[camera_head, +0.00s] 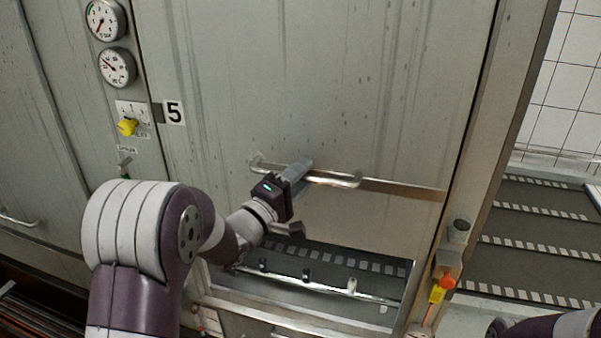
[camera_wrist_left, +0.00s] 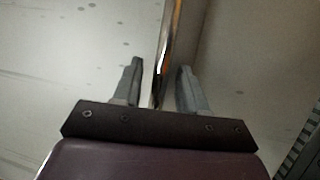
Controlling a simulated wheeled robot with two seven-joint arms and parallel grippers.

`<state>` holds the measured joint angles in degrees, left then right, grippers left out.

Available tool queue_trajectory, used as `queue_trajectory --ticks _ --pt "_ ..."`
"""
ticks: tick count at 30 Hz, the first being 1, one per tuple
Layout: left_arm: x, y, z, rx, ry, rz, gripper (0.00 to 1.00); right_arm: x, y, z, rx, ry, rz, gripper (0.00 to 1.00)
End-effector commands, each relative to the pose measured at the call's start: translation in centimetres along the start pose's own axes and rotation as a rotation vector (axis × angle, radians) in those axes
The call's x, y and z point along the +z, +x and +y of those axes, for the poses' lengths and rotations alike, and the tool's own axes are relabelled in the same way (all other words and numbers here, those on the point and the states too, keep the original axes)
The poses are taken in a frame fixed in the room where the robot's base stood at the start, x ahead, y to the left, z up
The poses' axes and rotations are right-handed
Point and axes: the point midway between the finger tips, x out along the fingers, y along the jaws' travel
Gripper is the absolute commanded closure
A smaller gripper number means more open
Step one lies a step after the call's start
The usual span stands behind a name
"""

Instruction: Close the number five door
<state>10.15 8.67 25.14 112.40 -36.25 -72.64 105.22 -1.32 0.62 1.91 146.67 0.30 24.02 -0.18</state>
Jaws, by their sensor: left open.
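The number five door (camera_head: 330,90) is a tall grey metal panel in the head view, with the label "5" (camera_head: 174,112) on the frame at its left. Its lower edge stands above a dark opening (camera_head: 330,262). A horizontal bar handle (camera_head: 335,180) is fixed low on the door. My left gripper (camera_head: 300,172) is at the handle's left-middle part. In the left wrist view the open fingers (camera_wrist_left: 158,88) stand on either side of the handle bar (camera_wrist_left: 169,50), with gaps visible. My right gripper is not in view.
Two gauges (camera_head: 117,67) and a yellow knob (camera_head: 128,127) sit left of the door. A yellow and orange fitting (camera_head: 443,288) is on the right post. Beyond it is a slatted dark surface (camera_head: 540,240) by a white tiled wall (camera_head: 570,80).

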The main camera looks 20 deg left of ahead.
Motion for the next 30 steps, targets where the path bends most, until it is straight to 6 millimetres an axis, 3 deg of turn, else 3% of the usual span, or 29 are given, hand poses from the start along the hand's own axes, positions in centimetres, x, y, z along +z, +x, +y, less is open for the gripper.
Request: queue_trajectory --ticks 5,9,15,19,23,30 --pt "0.0 0.0 0.0 0.0 0.0 0.0 0.58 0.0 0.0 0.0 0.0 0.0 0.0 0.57" --pt "0.0 0.0 0.0 0.0 0.0 0.0 1.0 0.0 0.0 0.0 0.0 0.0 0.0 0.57" --pt "0.0 -0.1 -0.1 -0.001 0.0 0.001 1.0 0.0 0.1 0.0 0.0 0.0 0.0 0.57" --pt "0.1 -0.3 -1.3 -0.003 -0.001 0.001 1.0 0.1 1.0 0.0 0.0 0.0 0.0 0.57" --pt "0.3 -0.8 -3.9 -0.007 -0.003 0.001 1.0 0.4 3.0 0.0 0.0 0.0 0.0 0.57" --pt "0.9 -2.3 -11.8 -0.011 -0.006 0.001 1.0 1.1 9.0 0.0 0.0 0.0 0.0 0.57"
